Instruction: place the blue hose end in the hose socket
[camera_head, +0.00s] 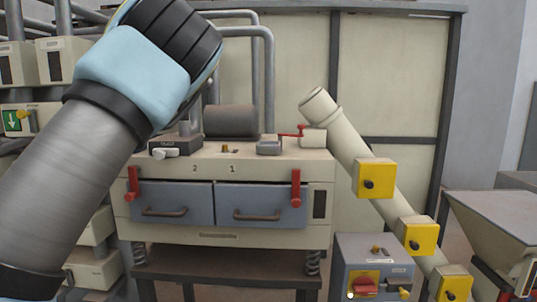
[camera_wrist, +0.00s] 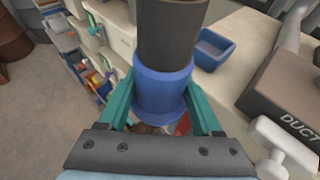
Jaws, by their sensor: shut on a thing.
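My gripper (camera_wrist: 162,98) has teal fingers in the wrist view, shut around the blue hose end (camera_wrist: 165,88). The hose end is a blue collar, and a dark grey hose (camera_wrist: 172,35) runs up from it out of the picture. What lies below the hose end is mostly hidden by it and by my gripper. In the head view my arm fills the left side, and the held hose end cannot be made out there. I cannot identify the hose socket with certainty in either view.
A beige machine (camera_head: 232,170) with two blue-grey drawers and red levers stands mid-picture. A pale slanted pipe (camera_head: 355,140) with yellow boxes stands to its right. In the wrist view, a dark box marked DUCT (camera_wrist: 285,95) with a white lever is at right, and a blue bin (camera_wrist: 213,48) lies beyond.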

